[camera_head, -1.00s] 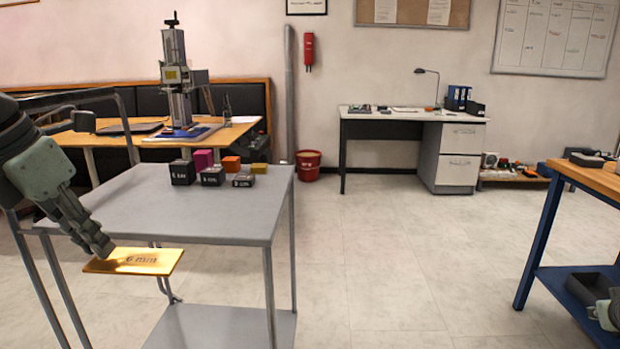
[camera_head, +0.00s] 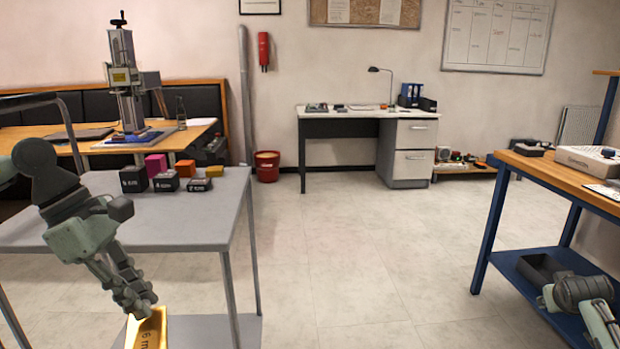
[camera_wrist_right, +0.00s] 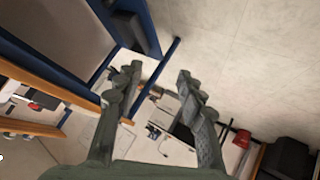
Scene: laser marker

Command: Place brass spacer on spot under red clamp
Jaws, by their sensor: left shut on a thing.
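The brass spacer (camera_head: 152,334) is a flat gold plate with "6 mm" marked on it, at the bottom edge of the head view, partly cut off. My left gripper (camera_head: 138,304) is shut on its upper end and holds it in front of the grey table, apart from the tabletop. The plate hangs tilted. My right gripper (camera_wrist_right: 155,85) is open and empty in the right wrist view, with floor and furniture beyond its fingers. Part of my right arm shows at the lower right of the head view. I cannot make out a red clamp or a marked spot.
The grey table (camera_head: 185,225) carries several small blocks, among them a pink block (camera_head: 156,165) and an orange block (camera_head: 185,168). A blue-framed workbench (camera_head: 545,170) with a lower shelf stands at right. A laser marker (camera_head: 125,80) stands back left. The floor between is clear.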

